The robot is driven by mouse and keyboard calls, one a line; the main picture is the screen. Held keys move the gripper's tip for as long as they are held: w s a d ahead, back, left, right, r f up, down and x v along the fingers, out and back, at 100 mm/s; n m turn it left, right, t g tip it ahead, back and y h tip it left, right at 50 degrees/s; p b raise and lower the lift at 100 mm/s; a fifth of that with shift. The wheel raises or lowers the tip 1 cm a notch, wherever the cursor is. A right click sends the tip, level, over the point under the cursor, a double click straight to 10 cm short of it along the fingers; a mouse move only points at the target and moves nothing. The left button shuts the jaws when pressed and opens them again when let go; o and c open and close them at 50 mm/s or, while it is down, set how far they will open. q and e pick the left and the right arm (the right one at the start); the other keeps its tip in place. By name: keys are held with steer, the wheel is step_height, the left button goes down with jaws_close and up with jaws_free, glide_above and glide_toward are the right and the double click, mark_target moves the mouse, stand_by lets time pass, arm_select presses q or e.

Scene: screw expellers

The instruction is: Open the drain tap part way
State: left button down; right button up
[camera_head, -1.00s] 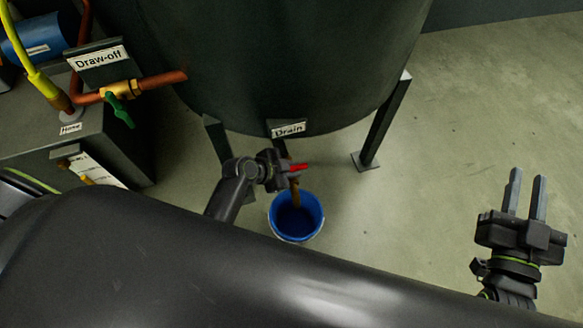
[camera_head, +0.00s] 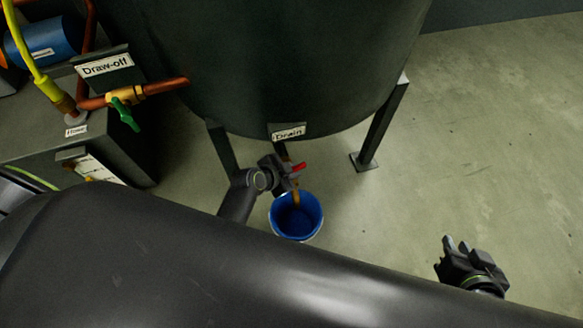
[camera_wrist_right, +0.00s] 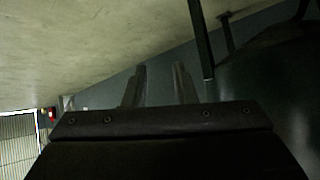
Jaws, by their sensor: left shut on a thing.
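The drain tap shows a red lever (camera_head: 299,166) beside a short brown spout (camera_head: 295,185), below the "Drain" label (camera_head: 288,133) under the dark tank. My left gripper (camera_head: 284,170) is shut on the tap's red lever, whose end sticks out to the right, tilted slightly up. The gripper hides the tap body. A blue bucket (camera_head: 317,222) stands on the floor under the spout. I cannot tell whether liquid is flowing. My right gripper (camera_head: 447,248) is off to the right over bare floor. Its fingers (camera_wrist_right: 158,88) are apart and empty in the right wrist view.
The dark tank (camera_head: 270,70) stands on legs, one at its right (camera_head: 378,128). At the left are a green-handled draw-off tap (camera_head: 124,112), a yellow hose (camera_head: 22,45) and a grey box (camera_head: 125,145). The floor on the right is clear.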

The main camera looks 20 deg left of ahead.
arm_select(q)
steer(key=shift+r+n+y+p, duration=0.15)
steer(key=shift+n+y+p, duration=0.35)
steer(key=shift+n+p, duration=0.15)
steer(key=shift+w+n+t+y+p, duration=0.1)
steer(key=shift+n+t+y+p, duration=0.45)
steer(key=shift+p, duration=0.45)
steer(key=shift+n+y+p, duration=0.85)
steer(key=shift+n+p, duration=0.1)
steer(key=shift+n, duration=0.15)
arm_select(e)
steer(key=s+f+g, duration=0.7)
steer(key=s+f, duration=0.2)
steer(key=shift+a, duration=0.2)
arm_select(q)
steer(key=shift+a, duration=0.1)
arm_select(e)
steer(key=shift+s+f, duration=0.1)
steer(key=shift+s, duration=0.1)
arm_select(q)
steer(key=c, duration=1.4)
jaws_free()
steer(key=shift+o, duration=0.2)
